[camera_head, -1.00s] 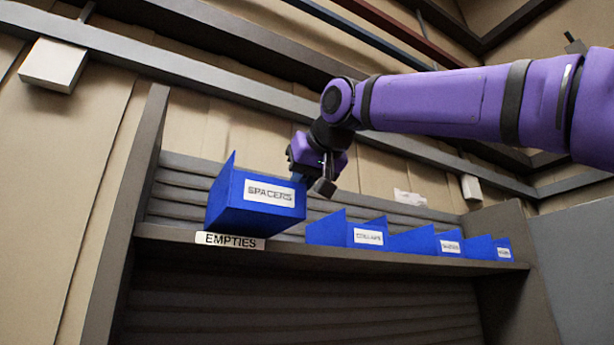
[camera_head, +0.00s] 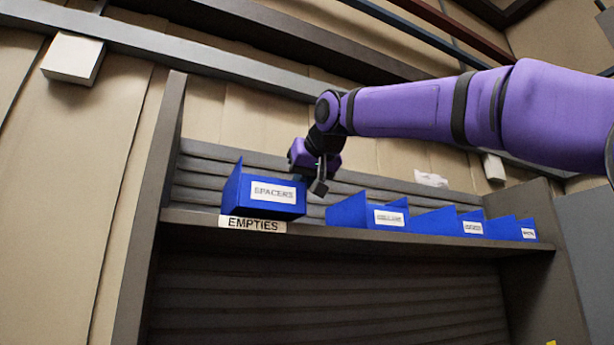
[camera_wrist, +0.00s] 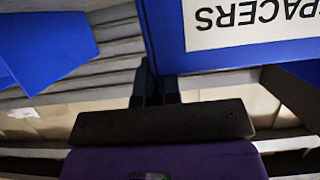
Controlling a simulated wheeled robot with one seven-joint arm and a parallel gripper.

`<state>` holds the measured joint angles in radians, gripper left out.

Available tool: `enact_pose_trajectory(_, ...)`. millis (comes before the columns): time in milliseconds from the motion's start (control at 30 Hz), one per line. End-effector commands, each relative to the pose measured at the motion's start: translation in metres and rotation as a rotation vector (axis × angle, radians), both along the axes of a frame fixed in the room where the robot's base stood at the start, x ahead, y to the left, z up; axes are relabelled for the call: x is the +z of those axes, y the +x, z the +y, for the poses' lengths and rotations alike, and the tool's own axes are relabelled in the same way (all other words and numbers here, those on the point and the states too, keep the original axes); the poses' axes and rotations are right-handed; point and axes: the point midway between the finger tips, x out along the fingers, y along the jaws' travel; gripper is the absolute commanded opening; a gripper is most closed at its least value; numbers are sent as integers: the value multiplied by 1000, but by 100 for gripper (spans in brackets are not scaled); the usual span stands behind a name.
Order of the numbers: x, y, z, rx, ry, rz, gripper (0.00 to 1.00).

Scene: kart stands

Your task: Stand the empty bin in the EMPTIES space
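The blue bin labelled SPACERS (camera_head: 237,194) is upright at the left end of the shelf, directly above the EMPTIES label (camera_head: 253,225). Its bottom front edge lies close to the shelf's front edge; I cannot tell whether it rests on the board. Its inside is hidden from below. My gripper (camera_head: 318,184) is at the bin's right side. In the wrist view the bin (camera_wrist: 166,38) appears upside down, and my gripper's fingers (camera_wrist: 157,84) are closed about the edge of its side wall.
The shelf (camera_head: 330,233) also holds several blue bins in a row to the right, the nearest being one bin (camera_head: 347,211) with a small gap from the SPACERS bin. A grey upright (camera_head: 150,200) bounds the shelf on the left, with some free room before it.

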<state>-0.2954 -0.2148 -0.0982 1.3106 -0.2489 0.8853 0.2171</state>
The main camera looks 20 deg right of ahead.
Motion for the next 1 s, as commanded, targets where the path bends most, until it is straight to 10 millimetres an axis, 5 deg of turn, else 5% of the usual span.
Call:
enact_pose_trajectory(433,-1,35,0,0,1,-1,0)
enact_pose_trajectory(967,-10,35,0,0,1,-2,0)
enact_pose_trajectory(1000,-10,35,0,0,1,-2,11)
